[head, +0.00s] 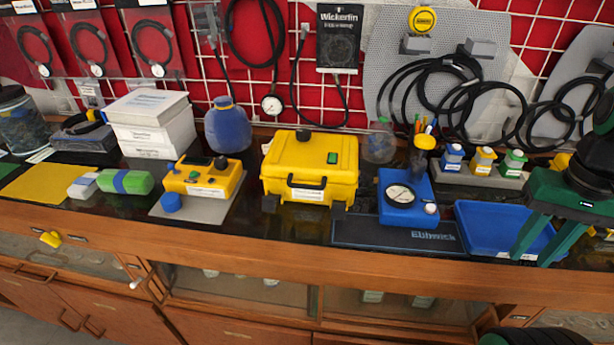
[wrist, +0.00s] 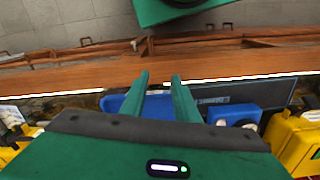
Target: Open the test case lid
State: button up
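The yellow test case (head: 310,168) stands on the dark bench top, left of my gripper, with its lid down. A black handle (head: 306,187) is on its front, and a black knob and a green label are on top. Part of a yellow body, apparently the case, shows at the right edge of the wrist view (wrist: 297,135). My gripper (head: 531,255) is green and hangs over the right end of the bench, well apart from the case. Its two fingers also show in the wrist view (wrist: 158,80), with a clear empty gap between them.
Between my gripper and the case are a blue tray (head: 476,230), a blue gauge block (head: 402,212) and a dark mat (head: 395,235). Small bottles (head: 483,160) stand behind the tray. A yellow device (head: 203,178) and a blue jug (head: 228,128) are left of the case.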

jog(key=w+a+r+n, duration=0.4)
jog(key=w+a+n, duration=0.25)
jog(key=w, duration=0.35)
jog(key=n+t, duration=0.2)
jog(key=n, duration=1.2)
send_near(310, 188)
jog(key=f, duration=0.2)
jog(key=w+f, duration=0.1)
jog(key=f, duration=0.4)
jog(key=shift+w, duration=0.35)
grip_shut()
